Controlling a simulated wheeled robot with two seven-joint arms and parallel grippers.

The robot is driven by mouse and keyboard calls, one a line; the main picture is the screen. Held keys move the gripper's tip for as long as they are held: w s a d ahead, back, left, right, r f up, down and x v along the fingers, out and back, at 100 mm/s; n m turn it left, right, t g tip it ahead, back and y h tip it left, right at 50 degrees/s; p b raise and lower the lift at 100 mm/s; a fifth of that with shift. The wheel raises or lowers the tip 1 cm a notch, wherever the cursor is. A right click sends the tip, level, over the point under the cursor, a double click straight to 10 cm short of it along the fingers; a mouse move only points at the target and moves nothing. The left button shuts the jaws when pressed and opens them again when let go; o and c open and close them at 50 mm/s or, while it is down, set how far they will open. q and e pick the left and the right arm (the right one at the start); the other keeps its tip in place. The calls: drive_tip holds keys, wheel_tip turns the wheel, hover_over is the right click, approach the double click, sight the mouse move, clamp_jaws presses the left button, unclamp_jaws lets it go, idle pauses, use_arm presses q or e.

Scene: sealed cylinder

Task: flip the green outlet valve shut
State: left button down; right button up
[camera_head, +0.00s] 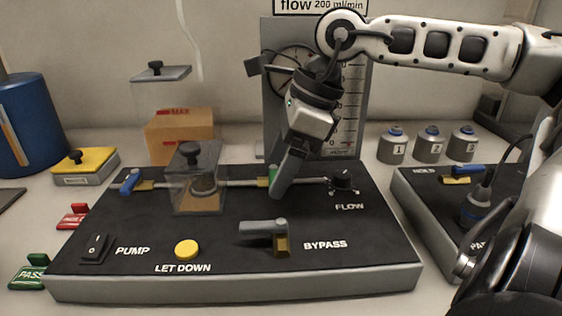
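The green outlet valve (272,174) sits on the pipe on the black-topped panel, right of the clear box. Only a narrow upright strip of its green handle shows, with a brass body below. My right gripper (281,190) reaches down from above, its grey fingers just right of the green handle and partly in front of it. I cannot tell whether the fingers touch the handle, or how far apart they are. My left gripper is not in view.
The clear box (197,190) stands left of the valve, and the flow knob (343,180) is to the right. The blue valve (130,182) is at the pipe's left end. The grey bypass valve (263,228) is in front. A flow gauge (347,118) stands behind.

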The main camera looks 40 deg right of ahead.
drive_tip(key=p+v, duration=0.2)
drive_tip(key=v, duration=1.4)
